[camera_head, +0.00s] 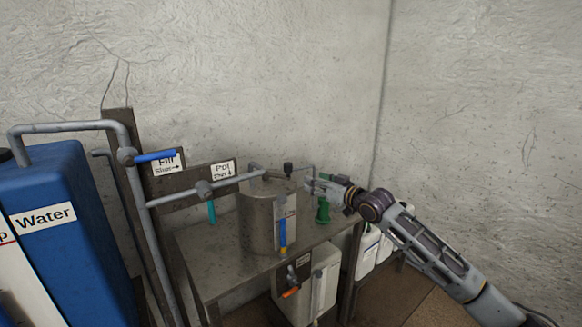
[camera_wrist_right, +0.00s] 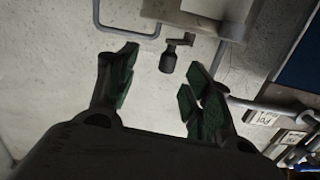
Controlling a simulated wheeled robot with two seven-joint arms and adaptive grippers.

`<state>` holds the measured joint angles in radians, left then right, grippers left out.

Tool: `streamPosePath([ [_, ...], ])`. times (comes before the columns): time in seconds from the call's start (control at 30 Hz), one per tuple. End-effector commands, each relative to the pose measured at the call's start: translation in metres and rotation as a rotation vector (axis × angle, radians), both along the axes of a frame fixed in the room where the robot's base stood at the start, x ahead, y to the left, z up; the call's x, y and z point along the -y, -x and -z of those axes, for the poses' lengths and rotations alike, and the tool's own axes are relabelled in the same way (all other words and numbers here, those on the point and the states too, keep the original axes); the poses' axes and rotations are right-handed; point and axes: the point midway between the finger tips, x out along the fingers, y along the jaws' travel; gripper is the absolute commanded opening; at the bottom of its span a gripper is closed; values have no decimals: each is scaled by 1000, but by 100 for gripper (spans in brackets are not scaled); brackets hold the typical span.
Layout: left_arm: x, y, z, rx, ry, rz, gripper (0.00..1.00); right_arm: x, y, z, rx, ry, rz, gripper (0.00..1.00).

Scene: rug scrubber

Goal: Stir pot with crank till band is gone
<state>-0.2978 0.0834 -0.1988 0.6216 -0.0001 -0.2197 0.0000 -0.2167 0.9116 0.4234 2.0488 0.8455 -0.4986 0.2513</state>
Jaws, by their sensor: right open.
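The metal pot (camera_head: 257,222) stands on a grey metal bench in the head view. A crank with a dark upright knob (camera_head: 288,168) sits on its top. On the pot's front is a narrow gauge (camera_head: 282,228) with a coloured stretch of blue and some yellow; its finer detail is too small to tell. My right gripper (camera_head: 312,186) is just right of the pot's top, apart from the knob. In the right wrist view the gripper (camera_wrist_right: 160,88) is open and empty, and the crank's dark knob (camera_wrist_right: 168,62) shows beyond and between its fingers. My left gripper is out of view.
A blue water tank (camera_head: 70,240) stands at the left. Pipes with a blue-handled valve (camera_head: 155,156) run toward the pot. A box with an orange-handled tap (camera_head: 291,292) sits under the bench. Walls close off the back.

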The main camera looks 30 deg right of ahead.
Motion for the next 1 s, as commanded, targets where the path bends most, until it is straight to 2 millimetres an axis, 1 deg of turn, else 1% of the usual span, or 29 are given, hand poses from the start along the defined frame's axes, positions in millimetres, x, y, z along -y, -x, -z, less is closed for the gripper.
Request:
streamPosePath([
  [0.27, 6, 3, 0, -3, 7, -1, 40, -14, 0, -13, 60, -26, -68, 51],
  [0.43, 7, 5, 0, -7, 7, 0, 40, -16, 0, -21, 100, 30, -80, 51],
  [0.6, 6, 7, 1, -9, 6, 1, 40, -16, 0, -21, 107, 68, -81, 51],
  [1.0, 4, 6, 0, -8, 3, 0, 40, -16, 0, -21, 106, 70, -81, 51],
])
